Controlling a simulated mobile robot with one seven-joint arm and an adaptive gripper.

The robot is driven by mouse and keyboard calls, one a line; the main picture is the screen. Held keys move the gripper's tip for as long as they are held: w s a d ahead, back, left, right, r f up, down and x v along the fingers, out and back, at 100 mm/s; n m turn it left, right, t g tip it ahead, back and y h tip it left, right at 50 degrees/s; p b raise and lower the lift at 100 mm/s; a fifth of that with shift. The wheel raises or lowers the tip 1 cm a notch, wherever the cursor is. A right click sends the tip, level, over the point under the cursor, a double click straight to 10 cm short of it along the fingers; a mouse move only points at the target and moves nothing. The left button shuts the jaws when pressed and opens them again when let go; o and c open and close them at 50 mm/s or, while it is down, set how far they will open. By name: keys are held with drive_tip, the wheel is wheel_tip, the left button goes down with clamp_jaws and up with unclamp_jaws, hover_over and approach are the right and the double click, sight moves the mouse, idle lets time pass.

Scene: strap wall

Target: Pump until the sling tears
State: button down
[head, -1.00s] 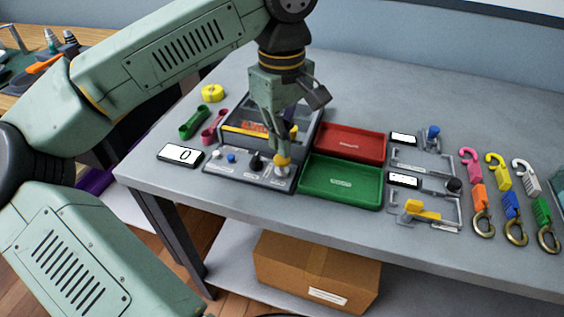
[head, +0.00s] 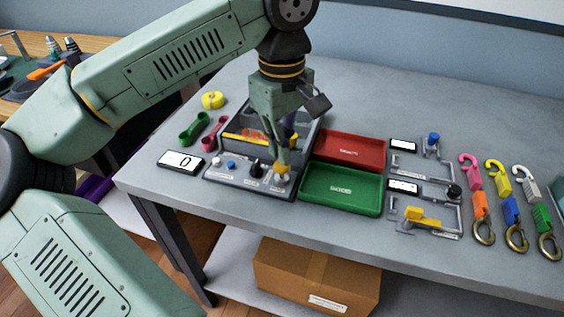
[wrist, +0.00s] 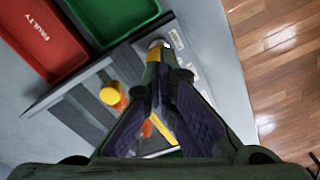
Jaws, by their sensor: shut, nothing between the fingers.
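My gripper (head: 282,168) is shut and empty, pointing down over the right end of the grey control panel (head: 222,178). Its fingertips are at or just above a pale, yellowish control there; I cannot tell whether they touch it. The wrist view shows the closed fingers (wrist: 157,55) with a small white-topped part at their tips. Behind the panel is a dark test rig (head: 312,124) with an orange-yellow strap-like piece (head: 240,137) in it, partly hidden by my gripper. No tear can be made out. A white display (head: 181,162) left of the panel reads 0.
The panel also has a black knob (head: 255,168), a blue button (head: 231,165) and a white button (head: 217,162). A red tray (head: 350,148) and green tray (head: 342,190) stand close on the right. Latch fixtures and coloured hooks lie farther right.

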sight(282, 165)
drive_tip(key=shift+f, duration=0.1)
idle(0.3)
drive_tip(key=shift+f+b, duration=1.45)
drive_tip(key=shift+f, duration=0.2)
drive_tip(key=shift+r+p, duration=0.8)
drive_tip(key=shift+r, duration=0.35)
idle(0.5)
drive_tip(key=shift+f+b, duration=1.05)
drive_tip(key=shift+f, duration=0.2)
drive_tip(key=shift+r, duration=0.25)
drive_tip(key=shift+r+p, duration=0.95)
drive_tip(key=shift+r, duration=0.05)
